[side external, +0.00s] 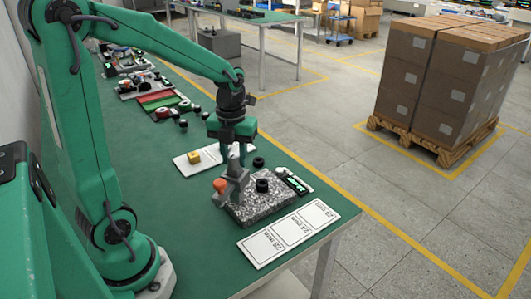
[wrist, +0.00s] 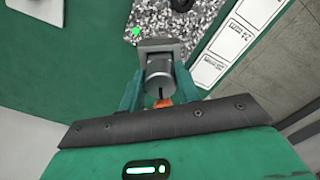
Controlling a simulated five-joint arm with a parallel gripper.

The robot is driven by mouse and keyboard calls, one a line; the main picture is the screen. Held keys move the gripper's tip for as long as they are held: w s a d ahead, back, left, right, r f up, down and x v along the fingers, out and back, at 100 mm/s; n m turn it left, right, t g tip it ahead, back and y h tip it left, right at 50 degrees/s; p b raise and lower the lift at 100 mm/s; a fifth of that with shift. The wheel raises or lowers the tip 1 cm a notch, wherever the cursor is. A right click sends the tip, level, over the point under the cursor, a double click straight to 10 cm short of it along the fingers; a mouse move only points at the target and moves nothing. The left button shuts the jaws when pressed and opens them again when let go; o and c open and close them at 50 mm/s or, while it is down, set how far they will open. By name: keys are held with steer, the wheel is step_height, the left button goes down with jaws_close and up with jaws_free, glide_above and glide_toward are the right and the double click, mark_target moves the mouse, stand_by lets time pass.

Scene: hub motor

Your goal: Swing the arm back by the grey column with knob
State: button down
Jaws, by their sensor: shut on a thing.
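The grey column (side external: 236,190) stands on a speckled stone plate (side external: 265,210), with an orange knob (side external: 219,185) at its left side. In the wrist view the column (wrist: 160,72) lies between my green fingers, and the orange knob (wrist: 163,101) shows partly below it. My gripper (side external: 238,163) comes down from above and is shut on the column's upper part. My gripper also shows in the wrist view (wrist: 159,88). A black round part (side external: 262,186) sits on the plate right of the column; in the wrist view it (wrist: 181,4) is cut by the top edge.
A white card with marked fields (side external: 289,234) lies in front of the plate. A dark device with a lit display (side external: 294,184) is beside the plate. A yellow block (side external: 194,157) sits on a white sheet behind. Several small parts lie farther back along the green table (side external: 180,210).

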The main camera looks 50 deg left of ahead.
steer(key=shift+r, duration=0.15)
steer(key=c, duration=1)
jaws_free()
steer(key=shift+r, duration=3.85)
steer(key=shift+d, duration=0.1)
